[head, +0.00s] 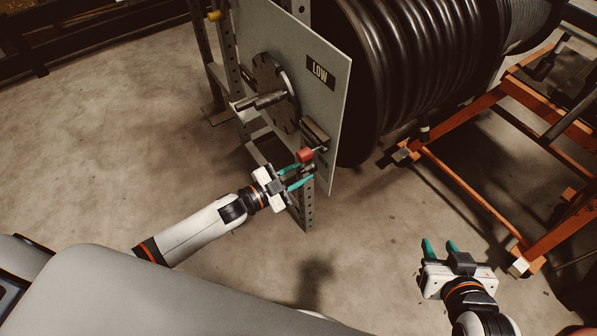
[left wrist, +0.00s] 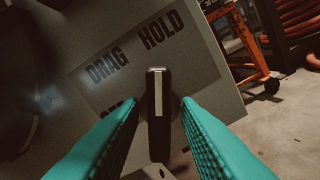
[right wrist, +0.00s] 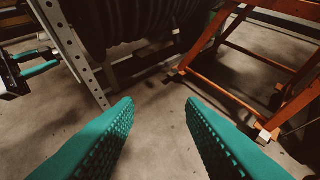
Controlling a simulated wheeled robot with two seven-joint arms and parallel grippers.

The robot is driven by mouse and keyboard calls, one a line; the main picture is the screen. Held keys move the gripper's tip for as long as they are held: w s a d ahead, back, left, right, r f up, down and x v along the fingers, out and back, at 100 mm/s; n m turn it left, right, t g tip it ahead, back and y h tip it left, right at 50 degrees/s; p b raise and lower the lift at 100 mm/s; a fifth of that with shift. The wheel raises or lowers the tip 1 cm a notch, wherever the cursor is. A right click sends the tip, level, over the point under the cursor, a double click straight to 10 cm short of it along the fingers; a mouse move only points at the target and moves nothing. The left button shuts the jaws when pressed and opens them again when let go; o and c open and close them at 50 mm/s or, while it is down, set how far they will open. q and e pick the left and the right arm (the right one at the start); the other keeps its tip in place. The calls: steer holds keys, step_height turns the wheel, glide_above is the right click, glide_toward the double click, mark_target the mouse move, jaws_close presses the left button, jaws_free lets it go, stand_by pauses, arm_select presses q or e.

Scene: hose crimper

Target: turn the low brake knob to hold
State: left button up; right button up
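The low brake knob (left wrist: 158,115) is a black bar with a white line on its upper end, on a grey panel with a plate (left wrist: 125,58) reading DRAG and HOLD; a third word is mostly covered. The white line points up the picture, towards HOLD; I cannot tell the exact setting. My left gripper (left wrist: 160,103) is open, one teal finger on each side of the knob with a visible gap on both sides. In the head view, my left gripper (head: 302,173) is at the panel's lower edge. My right gripper (head: 439,247) is open and empty above the floor.
The panel (head: 315,110) with the LOW label (head: 320,72) carries a dark hub with a handle (head: 262,101) and a red block (head: 304,155) just above my left fingers. A big black hose reel (head: 420,70) stands behind it. An orange frame (head: 470,195) stands at right.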

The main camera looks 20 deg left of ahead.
arm_select(q)
steer(key=shift+o, duration=0.2)
steer(key=shift+a, duration=0.1)
